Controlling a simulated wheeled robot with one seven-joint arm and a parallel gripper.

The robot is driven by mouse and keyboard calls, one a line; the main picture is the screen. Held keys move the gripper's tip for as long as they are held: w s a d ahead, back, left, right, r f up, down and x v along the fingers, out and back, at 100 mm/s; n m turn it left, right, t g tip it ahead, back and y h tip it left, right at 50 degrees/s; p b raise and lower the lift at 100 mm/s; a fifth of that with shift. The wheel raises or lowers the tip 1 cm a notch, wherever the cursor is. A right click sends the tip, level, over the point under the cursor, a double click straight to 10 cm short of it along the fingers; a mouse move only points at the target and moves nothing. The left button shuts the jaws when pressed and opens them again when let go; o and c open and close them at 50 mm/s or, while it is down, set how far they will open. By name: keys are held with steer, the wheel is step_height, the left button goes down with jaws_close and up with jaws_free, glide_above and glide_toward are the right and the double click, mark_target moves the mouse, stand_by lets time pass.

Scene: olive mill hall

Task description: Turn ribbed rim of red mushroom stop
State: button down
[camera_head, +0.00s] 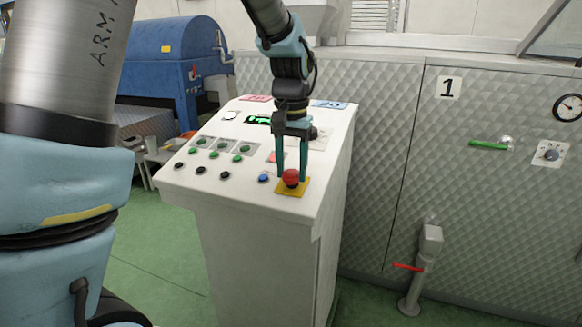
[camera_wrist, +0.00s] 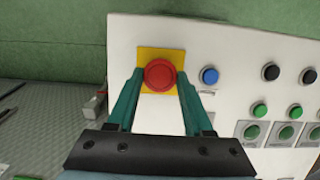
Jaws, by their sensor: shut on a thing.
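The red mushroom stop (camera_head: 291,178) sits on a yellow square plate (camera_head: 293,191) at the front right corner of the white control console's sloped top (camera_head: 330,150). My gripper (camera_head: 291,178) reaches down to it with two teal fingers, one on each side of the red head. In the wrist view the red mushroom stop (camera_wrist: 160,75) lies between the fingertips of my gripper (camera_wrist: 160,78), which is shut on its rim. The yellow plate (camera_wrist: 149,55) shows around it. The ribs of the rim are too small to make out.
A blue button (camera_head: 264,178) is left of the stop, with rows of black and green buttons (camera_head: 214,155) beyond. A grey quilted wall (camera_head: 390,150) with a green handle (camera_head: 488,146) and a red lever (camera_head: 407,266) stands at right. Green floor lies around the console.

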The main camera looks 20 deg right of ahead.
steer(key=m, duration=0.2)
steer(key=m+t, duration=0.1)
steer(key=m, duration=0.2)
steer(key=shift+s+d+m+y, duration=0.15)
steer(key=shift+m+y, duration=0.15)
steer(key=shift+y, duration=0.1)
steer(key=shift+t, duration=0.3)
steer(key=shift+c, duration=1.5)
jaws_free()
steer(key=shift+r, duration=0.1)
step_height(320, 180, up, 10)
steer(key=s+b, duration=0.1)
steer(key=shift+s+d+r+b, duration=0.2)
steer(key=shift+d+r+b, duration=0.05)
steer(key=shift+d+b, duration=0.15)
